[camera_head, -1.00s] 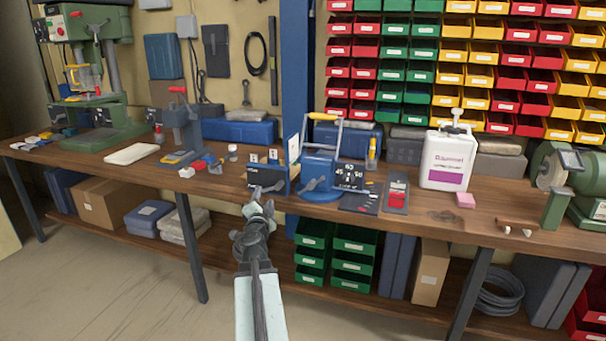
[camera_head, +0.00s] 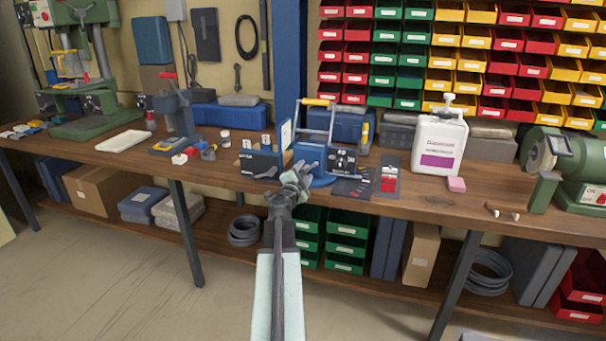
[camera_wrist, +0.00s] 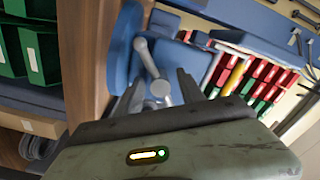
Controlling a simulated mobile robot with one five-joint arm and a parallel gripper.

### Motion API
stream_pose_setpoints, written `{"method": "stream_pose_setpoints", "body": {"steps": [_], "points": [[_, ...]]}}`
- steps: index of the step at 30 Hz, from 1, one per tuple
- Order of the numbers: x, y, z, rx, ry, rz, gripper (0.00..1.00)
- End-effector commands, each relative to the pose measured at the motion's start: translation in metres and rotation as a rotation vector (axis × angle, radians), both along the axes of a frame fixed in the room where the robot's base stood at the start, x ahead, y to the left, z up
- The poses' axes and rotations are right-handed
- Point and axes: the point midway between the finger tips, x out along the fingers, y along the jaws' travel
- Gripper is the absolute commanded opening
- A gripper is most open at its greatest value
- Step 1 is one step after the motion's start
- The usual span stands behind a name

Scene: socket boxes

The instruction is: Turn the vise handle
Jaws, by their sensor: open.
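The blue vise (camera_head: 312,155) stands on the front edge of the wooden bench, near the middle of the head view. In the wrist view its blue body (camera_wrist: 124,45) fills the upper middle. The grey vise handle (camera_wrist: 148,58) has round knobs at its ends and lies at a slant in front of the body. My gripper (camera_head: 296,175) is at the bench edge in front of the vise and hides much of the handle in the head view. In the wrist view my gripper (camera_wrist: 160,78) is open, with one finger on each side of the handle's lower end. I cannot tell whether they touch it.
A dark blue box (camera_head: 262,165) stands close left of the vise. Green drawers (camera_head: 348,240) sit on the shelf below. The floor in front is clear.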

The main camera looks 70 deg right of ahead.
Motion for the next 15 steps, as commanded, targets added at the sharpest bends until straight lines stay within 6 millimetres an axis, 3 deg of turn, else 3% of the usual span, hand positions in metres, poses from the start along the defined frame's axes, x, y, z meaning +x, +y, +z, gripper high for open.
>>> {"method": "stream_pose_setpoints", "body": {"steps": [5,10,15], "points": [[0.0003,0.0004,0.0,0.0,0.0,0.001,0.46],[0.0007,0.0007,0.0,0.0,0.0,0.001,0.01],[0.0015,0.0035,-0.0001,0.0,-0.001,0.002,0.0]]}}
